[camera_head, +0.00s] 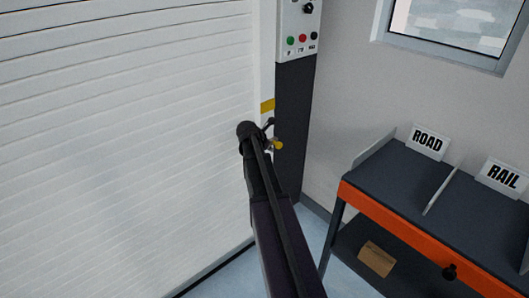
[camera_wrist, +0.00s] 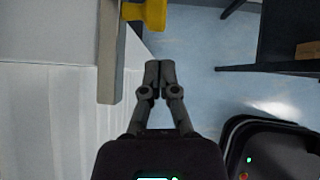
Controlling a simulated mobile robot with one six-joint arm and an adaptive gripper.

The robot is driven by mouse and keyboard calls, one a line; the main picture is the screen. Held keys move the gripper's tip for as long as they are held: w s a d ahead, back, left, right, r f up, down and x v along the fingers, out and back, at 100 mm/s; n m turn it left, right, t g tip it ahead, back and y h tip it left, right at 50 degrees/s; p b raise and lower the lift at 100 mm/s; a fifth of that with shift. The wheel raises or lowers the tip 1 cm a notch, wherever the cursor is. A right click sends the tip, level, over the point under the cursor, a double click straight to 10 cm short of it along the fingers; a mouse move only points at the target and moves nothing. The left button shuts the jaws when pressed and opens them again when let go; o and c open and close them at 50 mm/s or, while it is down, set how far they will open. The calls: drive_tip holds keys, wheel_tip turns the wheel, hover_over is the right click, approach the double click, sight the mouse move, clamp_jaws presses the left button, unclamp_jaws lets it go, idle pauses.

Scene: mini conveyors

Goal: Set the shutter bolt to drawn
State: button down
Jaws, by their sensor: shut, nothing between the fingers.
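The bolt's yellow knob (camera_head: 278,145) shows at the shutter's right edge, just beyond my wrist. My gripper (camera_wrist: 159,68) is shut and empty in the wrist view. A yellow part (camera_wrist: 152,14) of the bolt and a grey upright bar (camera_wrist: 108,60) lie ahead and to the left of the fingertips, apart from them. In the head view my arm hides much of the bolt, so its setting cannot be told.
A control box (camera_head: 299,28) with green, red and black buttons is on the dark post (camera_head: 292,110). At right stands a table with an orange front (camera_head: 400,228) and ROAD (camera_head: 427,143) and RAIL (camera_head: 502,178) signs. A cardboard box (camera_head: 377,258) lies on its lower shelf.

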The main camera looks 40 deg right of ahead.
drive_tip(key=shift+w+d+f, duration=0.1)
drive_tip(key=shift+w+d, duration=0.05)
drive_tip(key=shift+d, duration=0.5)
drive_tip(key=shift+w+d+f, duration=0.1)
drive_tip(key=shift+d, duration=0.5)
drive_tip(key=shift+d, duration=0.1)
drive_tip(key=shift+w+d, duration=0.2)
drive_tip(key=shift+d, duration=2.25)
drive_tip(key=shift+a+r, duration=0.1)
